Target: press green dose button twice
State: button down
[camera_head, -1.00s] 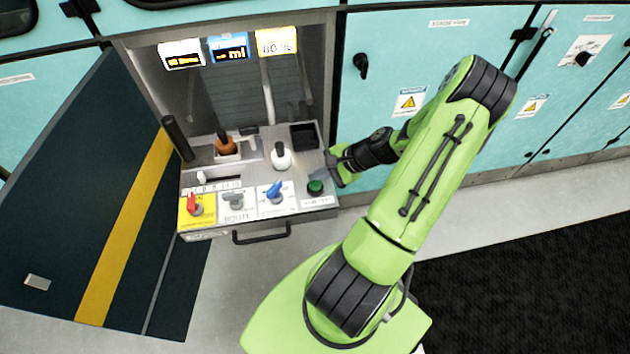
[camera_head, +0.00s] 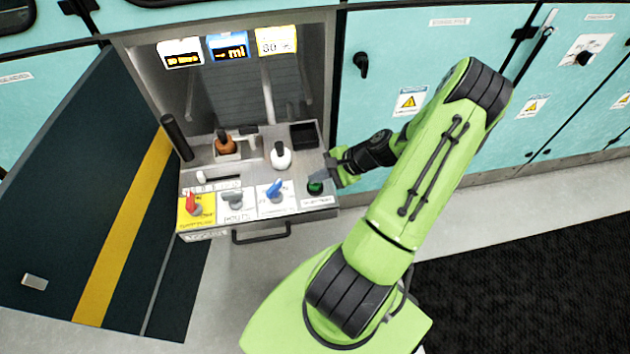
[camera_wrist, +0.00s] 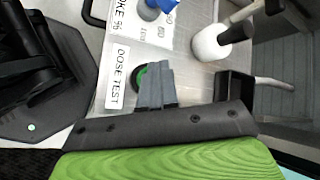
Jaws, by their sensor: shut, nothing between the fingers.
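The green dose button (camera_head: 315,187) sits at the right end of the drawer's front control row. In the wrist view the green button (camera_wrist: 139,80) shows beside a label reading "DOSE TEST" (camera_wrist: 117,78), partly hidden by my fingers. My gripper (camera_head: 322,174) is shut with nothing in it. Its fingertips (camera_wrist: 153,68) overlap the button's edge in the wrist view; I cannot tell whether they touch it.
A blue knob (camera_head: 275,189), a grey knob (camera_head: 233,197) and a red knob (camera_head: 194,206) stand left of the button. Behind are a white bottle (camera_head: 281,157), a brown bottle (camera_head: 224,144) and a black open box (camera_head: 304,135). An open dark door (camera_head: 80,200) is at left.

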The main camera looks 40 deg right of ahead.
jog(key=shift+f, duration=0.45)
jog(key=shift+r, duration=0.15)
dwell(0.4)
jog(key=shift+r+p, duration=0.7)
jog(key=shift+r, duration=0.2)
jog(key=shift+r, duration=0.1)
notch_tip(320, 180, up, 5)
jog(key=p, duration=0.4)
jog(key=shift+p, duration=0.35)
dwell(1.7)
